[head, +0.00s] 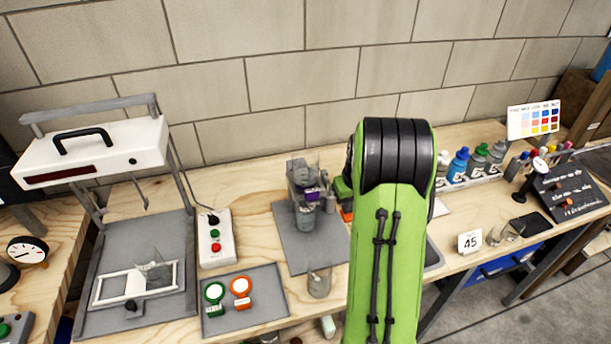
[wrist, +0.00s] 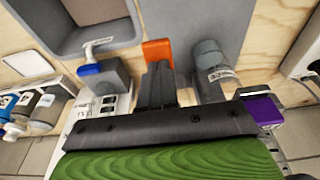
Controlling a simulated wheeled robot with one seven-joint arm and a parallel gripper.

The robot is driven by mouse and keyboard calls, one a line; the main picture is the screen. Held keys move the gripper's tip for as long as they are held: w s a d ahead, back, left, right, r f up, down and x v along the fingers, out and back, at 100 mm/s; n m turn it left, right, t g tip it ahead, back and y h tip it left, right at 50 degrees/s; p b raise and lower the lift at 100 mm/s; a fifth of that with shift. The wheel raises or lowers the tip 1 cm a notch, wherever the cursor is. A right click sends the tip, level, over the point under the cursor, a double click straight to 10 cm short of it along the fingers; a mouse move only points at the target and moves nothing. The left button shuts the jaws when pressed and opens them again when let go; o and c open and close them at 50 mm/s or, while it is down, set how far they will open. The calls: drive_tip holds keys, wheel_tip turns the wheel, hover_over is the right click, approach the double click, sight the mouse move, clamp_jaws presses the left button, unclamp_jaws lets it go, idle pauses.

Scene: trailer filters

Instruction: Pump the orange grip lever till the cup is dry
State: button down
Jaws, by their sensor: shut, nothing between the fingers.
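The orange grip lever (wrist: 158,49) shows in the wrist view just beyond the tips of my shut, empty gripper (wrist: 159,68). I cannot tell whether the fingertips touch it. In the head view only a small orange patch (head: 347,214) shows beside my green arm, which hides most of my gripper. A grey apparatus (head: 303,180) with a purple band stands on a grey mat (head: 287,238) left of my arm. A clear cup (head: 319,282) stands near the front edge; its contents are unclear. A grey labelled cylinder (wrist: 212,70) is right of the lever in the wrist view.
A white press-like frame (head: 97,153) stands at the left, near a button box (head: 216,238). A mat with green and orange round pieces (head: 240,287) lies in front. Several bottles (head: 459,165), a 45 card (head: 469,242) and a dark panel (head: 568,192) are at the right.

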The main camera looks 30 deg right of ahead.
drive_tip(key=shift+f+b, duration=0.55)
drive_tip(key=shift+f, duration=0.4)
wheel_tip(320, 180, up, 7)
drive_tip(key=p, duration=0.5)
drive_tip(key=shift+p, duration=0.3)
drive_tip(key=shift+f, duration=0.1)
drive_tip(key=shift+f+b, duration=2.8)
drive_tip(key=shift+f, duration=0.55)
drive_tip(key=shift+r+p, duration=2.7)
drive_tip(key=shift+r, duration=0.7)
drive_tip(key=shift+f, duration=0.1)
drive_tip(key=shift+r, duration=0.2)
